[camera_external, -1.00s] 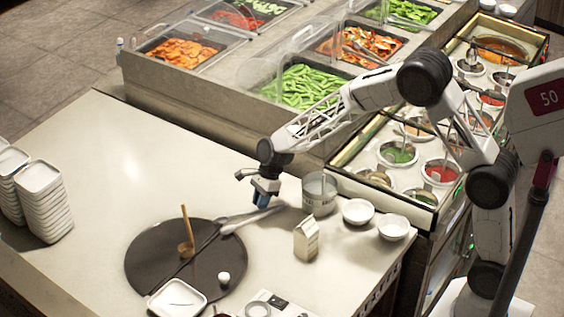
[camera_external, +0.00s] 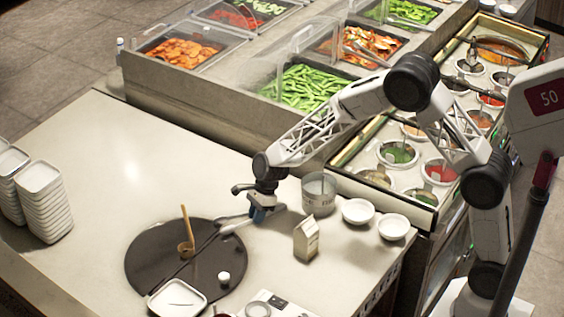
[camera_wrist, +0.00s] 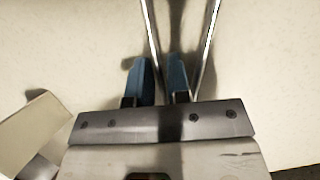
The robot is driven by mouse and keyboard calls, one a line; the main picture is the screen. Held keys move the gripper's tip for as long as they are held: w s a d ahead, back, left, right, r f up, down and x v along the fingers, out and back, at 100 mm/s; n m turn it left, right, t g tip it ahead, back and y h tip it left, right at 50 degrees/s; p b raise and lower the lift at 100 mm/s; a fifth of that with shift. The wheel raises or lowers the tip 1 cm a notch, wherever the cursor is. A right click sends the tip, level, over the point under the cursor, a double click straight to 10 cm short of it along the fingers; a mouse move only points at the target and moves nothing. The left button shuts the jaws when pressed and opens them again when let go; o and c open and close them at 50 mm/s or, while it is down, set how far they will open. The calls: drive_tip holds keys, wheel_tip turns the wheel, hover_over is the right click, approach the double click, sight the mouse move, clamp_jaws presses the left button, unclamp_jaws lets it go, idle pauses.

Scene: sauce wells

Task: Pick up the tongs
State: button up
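In the wrist view, the tongs (camera_wrist: 182,28) show as two bright edges narrowing toward my gripper (camera_wrist: 160,72). Its blue fingers are apart.
A metal pot (camera_external: 319,194), a small carton (camera_external: 306,239) and two white bowls (camera_external: 358,211) stand close by on the right. The dark round board (camera_external: 150,262) holds a wooden-handled ladle (camera_external: 186,235) and a small white cup (camera_external: 224,278). The counter's left middle is clear.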

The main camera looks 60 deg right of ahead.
idle(0.4)
clamp_jaws()
drive_tip(key=shift+r, duration=0.15)
wheel_tip(320, 180, up, 10)
idle(0.7)
drive_tip(key=shift+w, duration=0.1)
idle(0.5)
